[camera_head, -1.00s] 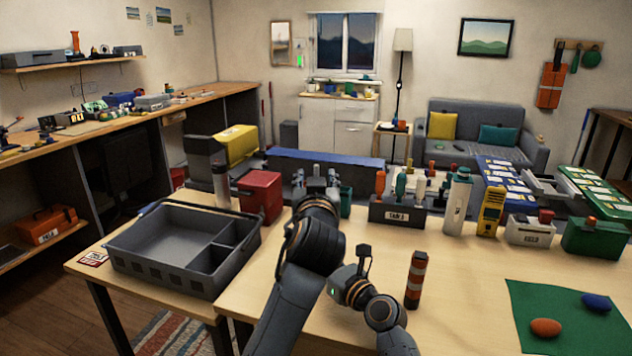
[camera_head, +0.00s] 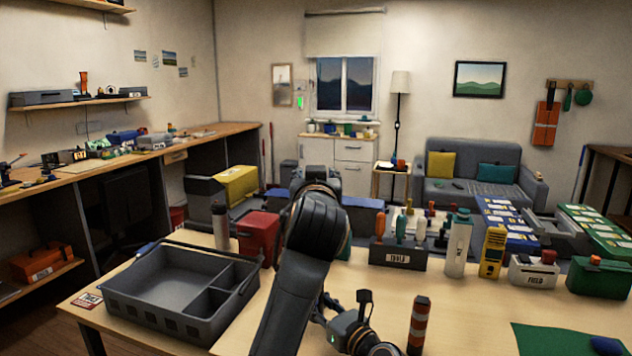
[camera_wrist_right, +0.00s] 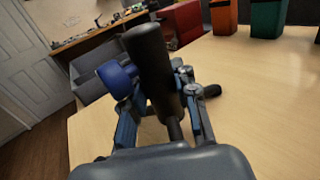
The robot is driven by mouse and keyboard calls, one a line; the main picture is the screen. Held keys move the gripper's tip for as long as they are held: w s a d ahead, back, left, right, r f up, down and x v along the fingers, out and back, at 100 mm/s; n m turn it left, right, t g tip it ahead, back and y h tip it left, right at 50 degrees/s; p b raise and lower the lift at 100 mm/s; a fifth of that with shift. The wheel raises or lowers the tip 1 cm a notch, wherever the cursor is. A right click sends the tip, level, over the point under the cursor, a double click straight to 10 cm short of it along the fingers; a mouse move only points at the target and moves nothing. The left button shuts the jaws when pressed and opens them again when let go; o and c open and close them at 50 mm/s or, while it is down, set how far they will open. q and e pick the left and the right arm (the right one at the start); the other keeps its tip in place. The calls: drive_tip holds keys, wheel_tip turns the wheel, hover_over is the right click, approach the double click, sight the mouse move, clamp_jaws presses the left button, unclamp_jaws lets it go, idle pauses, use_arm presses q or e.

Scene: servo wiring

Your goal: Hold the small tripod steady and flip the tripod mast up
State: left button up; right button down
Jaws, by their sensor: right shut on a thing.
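In the right wrist view, the small tripod shows as a thick black cylinder (camera_wrist_right: 153,68), leaning slightly, on a thinner dark stem. My right gripper (camera_wrist_right: 165,112) has one finger on each side and is shut on the tripod at the lower part. Dark foot-like ends show beside the right finger; the base is mostly hidden. A round blue part sits beside the cylinder on its left; I cannot tell whether it belongs to the tripod.
A grey divided tray (camera_head: 165,315) stands on the table at the left, with a red bin (camera_head: 258,238) behind it. A tool holder (camera_head: 398,258), a white bottle (camera_head: 458,245) and a yellow device (camera_head: 492,252) stand at the back right. An orange-banded cylinder (camera_head: 418,325) stands near the right arm.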

drive_tip(key=c, duration=1)
unclamp_jaws()
drive_tip(key=shift+o, duration=0.2)
drive_tip(key=shift+s, duration=0.1)
